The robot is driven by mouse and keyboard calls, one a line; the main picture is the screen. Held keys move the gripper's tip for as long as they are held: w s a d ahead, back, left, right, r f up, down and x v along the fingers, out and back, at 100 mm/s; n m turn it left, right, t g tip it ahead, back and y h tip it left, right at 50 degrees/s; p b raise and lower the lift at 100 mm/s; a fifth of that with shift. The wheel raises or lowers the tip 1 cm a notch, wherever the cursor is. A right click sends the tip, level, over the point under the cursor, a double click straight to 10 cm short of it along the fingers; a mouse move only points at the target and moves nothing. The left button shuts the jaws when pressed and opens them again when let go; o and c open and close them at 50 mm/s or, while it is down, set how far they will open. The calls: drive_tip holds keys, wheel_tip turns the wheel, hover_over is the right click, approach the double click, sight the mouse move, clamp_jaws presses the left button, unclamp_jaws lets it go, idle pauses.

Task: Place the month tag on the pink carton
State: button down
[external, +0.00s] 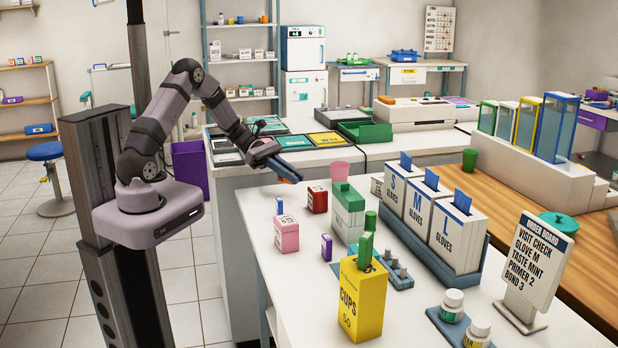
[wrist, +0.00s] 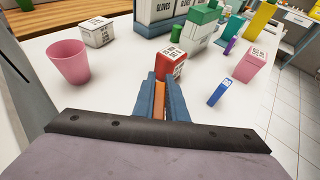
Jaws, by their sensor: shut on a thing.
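The pink carton (external: 286,234) stands upright on the white bench, with a printed white top; it also shows at the right of the wrist view (wrist: 249,66). My gripper (external: 291,177) is above the bench, behind the pink carton in the external view. Its blue fingers (wrist: 160,100) are shut on a narrow orange piece (wrist: 159,103); no print on it shows, so I cannot tell if it is the month tag. A small blue tag (wrist: 219,92) with white marks stands beside the pink carton, apart from my gripper; it also shows in the external view (external: 279,206).
A red carton (wrist: 171,66) stands just beyond my fingertips in the wrist view. A pink cup (wrist: 68,63) and a white carton (wrist: 98,35) are to its left. A purple box (external: 326,247) and a yellow cups box (external: 363,300) stand near the pink carton.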

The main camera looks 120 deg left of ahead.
drive_tip(key=shift+r, duration=2.6)
drive_tip(key=shift+w+d, duration=0.1)
